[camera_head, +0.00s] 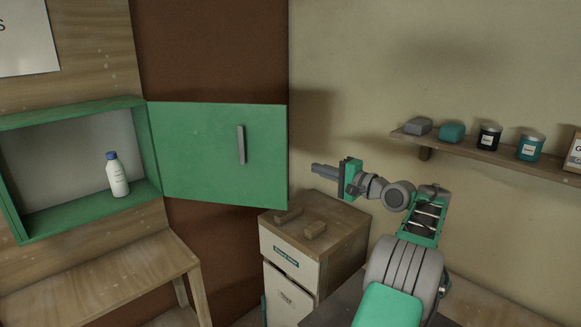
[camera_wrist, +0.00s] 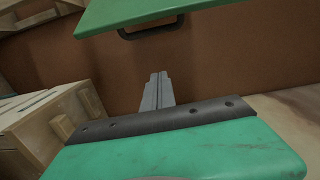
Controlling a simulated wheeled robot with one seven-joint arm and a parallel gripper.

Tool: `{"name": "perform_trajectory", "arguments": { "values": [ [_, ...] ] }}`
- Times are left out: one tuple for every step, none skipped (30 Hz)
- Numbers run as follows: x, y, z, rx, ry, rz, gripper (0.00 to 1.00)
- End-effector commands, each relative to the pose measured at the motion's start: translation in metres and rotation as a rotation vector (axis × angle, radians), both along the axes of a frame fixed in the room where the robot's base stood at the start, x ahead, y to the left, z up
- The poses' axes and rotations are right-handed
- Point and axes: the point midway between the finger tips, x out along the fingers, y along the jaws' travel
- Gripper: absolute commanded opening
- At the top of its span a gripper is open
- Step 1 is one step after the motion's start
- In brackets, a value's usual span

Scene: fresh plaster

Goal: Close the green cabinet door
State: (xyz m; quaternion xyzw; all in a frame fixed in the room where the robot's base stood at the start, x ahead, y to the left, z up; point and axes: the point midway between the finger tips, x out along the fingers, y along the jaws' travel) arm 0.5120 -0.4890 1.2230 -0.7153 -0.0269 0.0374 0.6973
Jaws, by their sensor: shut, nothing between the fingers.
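The green cabinet (camera_head: 70,111) is on the wall at the left. Its green door (camera_head: 195,150) stands wide open, swung out to the right, with a grey bar handle (camera_head: 241,145) near its free edge. The door's lower part (camera_wrist: 150,14) and the dark handle (camera_wrist: 150,31) also show at the top of the wrist view. My gripper (camera_head: 318,169) is to the right of the door's free edge, apart from it in the head view, fingers pointing left. The fingers (camera_wrist: 157,88) are together with nothing between them.
A white bottle with a blue cap (camera_head: 117,175) stands inside the cabinet. A wooden drawer unit (camera_head: 345,228) with small blocks on top stands below my gripper. A wooden bench (camera_head: 110,275) is under the cabinet. A wall shelf (camera_head: 490,155) at the right holds jars and soaps.

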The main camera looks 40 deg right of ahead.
Motion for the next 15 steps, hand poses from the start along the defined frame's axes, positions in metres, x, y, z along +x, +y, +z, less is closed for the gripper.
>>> {"name": "perform_trajectory", "arguments": {
  "values": [
    [0.0, 0.002, 0.006, 0.014, -0.018, 0.012, 0.0],
    [0.002, 0.003, 0.008, 0.019, -0.023, 0.015, 0.0],
    [0.005, 0.005, 0.009, 0.022, -0.024, 0.018, 0.0],
    [0.009, 0.005, 0.01, 0.022, -0.024, 0.019, 0.0],
    [0.013, 0.006, 0.01, 0.021, -0.023, 0.019, 0.0],
    [0.02, 0.007, 0.01, 0.021, -0.022, 0.019, 0.0],
    [0.026, 0.008, 0.01, 0.021, -0.022, 0.02, 0.0],
    [0.032, 0.008, 0.01, 0.02, -0.021, 0.02, 0.0],
    [0.041, 0.009, 0.011, 0.019, -0.021, 0.019, 0.0],
    [0.047, 0.01, 0.011, 0.019, -0.021, 0.02, 0.0],
    [0.054, 0.011, 0.011, 0.019, -0.021, 0.019, 0.0],
    [0.062, 0.012, 0.011, 0.018, -0.021, 0.019, 0.0],
    [0.067, 0.012, 0.011, 0.018, -0.021, 0.019, 0.0],
    [0.073, 0.013, 0.011, 0.018, -0.021, 0.018, 0.0],
    [0.081, 0.014, 0.011, 0.017, -0.021, 0.019, 0.0]
  ]
}}
